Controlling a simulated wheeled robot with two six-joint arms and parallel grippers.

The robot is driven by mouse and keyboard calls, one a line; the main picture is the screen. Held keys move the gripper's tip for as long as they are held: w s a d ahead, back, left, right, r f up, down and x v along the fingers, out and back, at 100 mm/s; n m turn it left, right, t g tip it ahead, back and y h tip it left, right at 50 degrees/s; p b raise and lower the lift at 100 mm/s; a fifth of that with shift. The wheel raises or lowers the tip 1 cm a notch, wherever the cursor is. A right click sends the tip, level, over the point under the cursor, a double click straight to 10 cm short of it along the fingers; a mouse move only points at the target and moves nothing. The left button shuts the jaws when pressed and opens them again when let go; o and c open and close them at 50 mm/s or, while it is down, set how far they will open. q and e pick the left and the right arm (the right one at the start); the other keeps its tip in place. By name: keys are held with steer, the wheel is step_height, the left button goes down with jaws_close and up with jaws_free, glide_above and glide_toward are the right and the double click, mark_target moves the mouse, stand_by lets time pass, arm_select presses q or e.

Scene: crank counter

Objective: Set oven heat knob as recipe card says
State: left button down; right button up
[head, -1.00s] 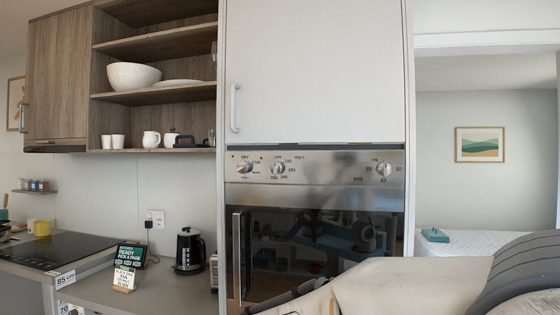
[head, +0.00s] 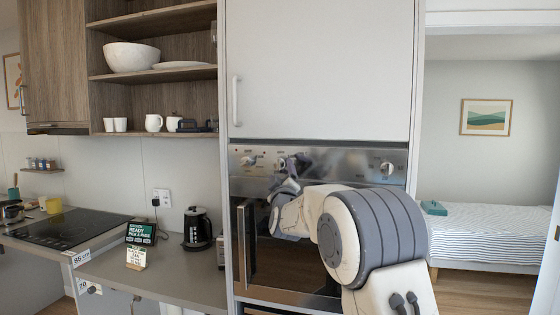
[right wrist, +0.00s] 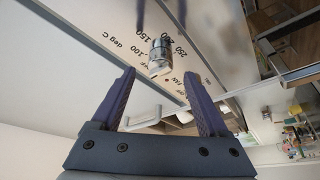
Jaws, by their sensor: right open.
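The oven heat knob (right wrist: 159,55) is a silver knob on the steel panel, ringed by numbers from 100 to 250 and "deg C" in the right wrist view. Its exact setting cannot be read. My right gripper (right wrist: 158,78) is open, its fingers apart with the knob beyond and between their tips, not gripped. My left gripper is not in view.
Another knob (head: 248,161) sits left on the panel and one more (head: 387,169) at right. The oven door handle (head: 241,245) stands out below. A tablet (head: 141,233) and a black kettle (head: 196,228) are on the counter.

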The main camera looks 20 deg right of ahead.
mark_target(280, 167)
steer(key=shift+p+x, duration=0.7)
steer(key=shift+x, duration=1.25)
jaws_close()
steer(key=shift+f, duration=0.1)
